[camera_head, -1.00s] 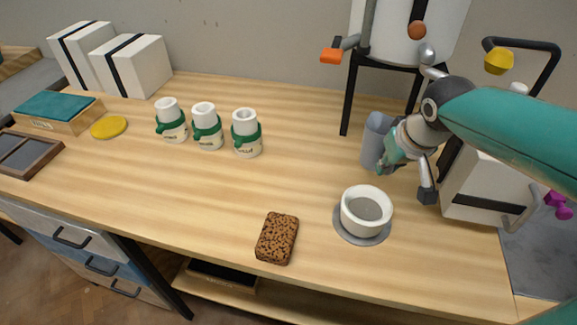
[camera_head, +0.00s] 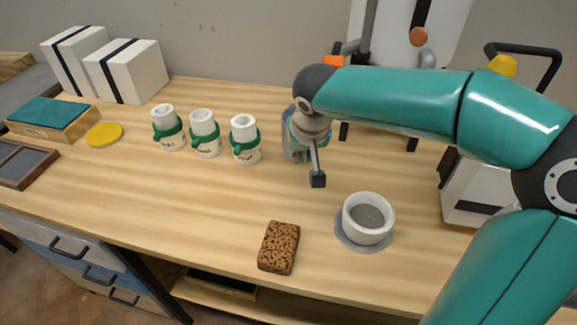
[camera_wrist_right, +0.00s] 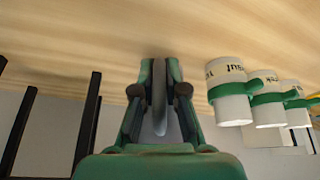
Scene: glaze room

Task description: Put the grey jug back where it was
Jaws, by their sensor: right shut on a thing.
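The grey jug (camera_head: 288,146) is at the right end of the row of white-and-green mugs, mostly hidden behind my right gripper (camera_head: 303,140). My right gripper is shut on it. In the right wrist view a narrow grey part of the jug (camera_wrist_right: 160,112) shows between the two fingers. I cannot tell whether the jug's base touches the table. My left gripper is not in view.
Several white mugs with green bands, the nearest one (camera_head: 245,140), stand left of the jug. A white bowl (camera_head: 367,214) on a grey disc and a brown speckled sponge (camera_head: 279,247) lie in front. A black-legged stand (camera_head: 344,131) is behind my arm.

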